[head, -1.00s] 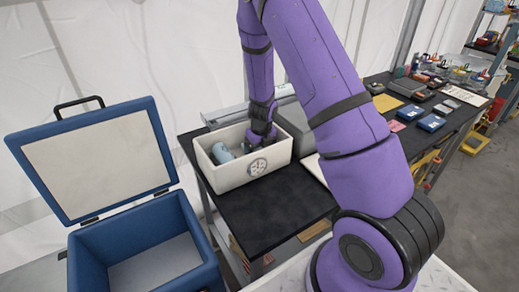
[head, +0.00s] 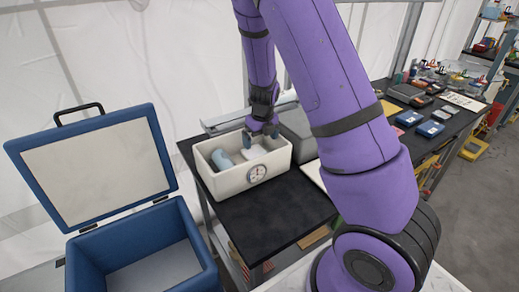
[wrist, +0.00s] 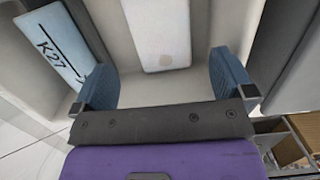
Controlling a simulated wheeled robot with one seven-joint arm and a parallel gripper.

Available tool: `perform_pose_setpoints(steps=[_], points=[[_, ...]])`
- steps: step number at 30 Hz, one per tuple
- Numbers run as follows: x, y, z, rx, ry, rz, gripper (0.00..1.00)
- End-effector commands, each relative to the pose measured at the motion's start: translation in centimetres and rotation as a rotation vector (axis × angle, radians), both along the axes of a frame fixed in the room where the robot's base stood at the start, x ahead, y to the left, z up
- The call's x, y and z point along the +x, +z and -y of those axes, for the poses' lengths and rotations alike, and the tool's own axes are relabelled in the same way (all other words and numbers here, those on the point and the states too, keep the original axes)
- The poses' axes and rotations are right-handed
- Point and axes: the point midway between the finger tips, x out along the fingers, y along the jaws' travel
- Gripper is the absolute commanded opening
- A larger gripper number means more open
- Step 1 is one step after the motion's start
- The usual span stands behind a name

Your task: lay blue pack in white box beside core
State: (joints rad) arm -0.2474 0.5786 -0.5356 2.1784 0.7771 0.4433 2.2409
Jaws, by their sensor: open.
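The white box (head: 225,183) stands on the black table's left end, with a round dial-like mark on its front. A light blue piece (head: 221,159) lies inside at the left; the wrist view shows it (wrist: 62,45) marked K27 with an arrow, probably the core. A pale, nearly white flat pack (wrist: 160,35) lies to its right on the box floor, apart from it. The pack also shows in the head view (head: 254,152). My gripper (wrist: 165,80) is open above the pack, with its blue fingers spread wider than the pack and nothing between them.
An open blue cooler (head: 135,250) stands at left, its lid up. A grey case (head: 298,128) sits right of the white box. Blue packs (head: 430,128) and other items lie on the far table. The black tabletop before the box (head: 275,205) is bare.

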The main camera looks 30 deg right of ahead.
Motion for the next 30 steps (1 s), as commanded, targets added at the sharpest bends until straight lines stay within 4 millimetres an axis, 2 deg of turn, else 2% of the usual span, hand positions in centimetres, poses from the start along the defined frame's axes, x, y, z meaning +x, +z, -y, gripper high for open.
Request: perform_pose_setpoints(steps=[3, 10, 14, 17, 23, 30], points=[[-0.2, 1.9, -0.1, 0.001, 0.002, 0.002, 1.0], [-0.5, 3.7, -0.1, 0.003, 0.008, 0.001, 1.0], [-1.0, 5.4, -0.8, 0.02, 0.109, 0.015, 1.0], [-1.9, 7.7, -1.9, 0.041, 0.284, 0.042, 1.0], [-4.9, 13.6, -4.5, 0.044, 0.75, 0.132, 1.0], [-9.7, 20.1, -6.7, -0.048, 1.316, 0.252, 1.0]])
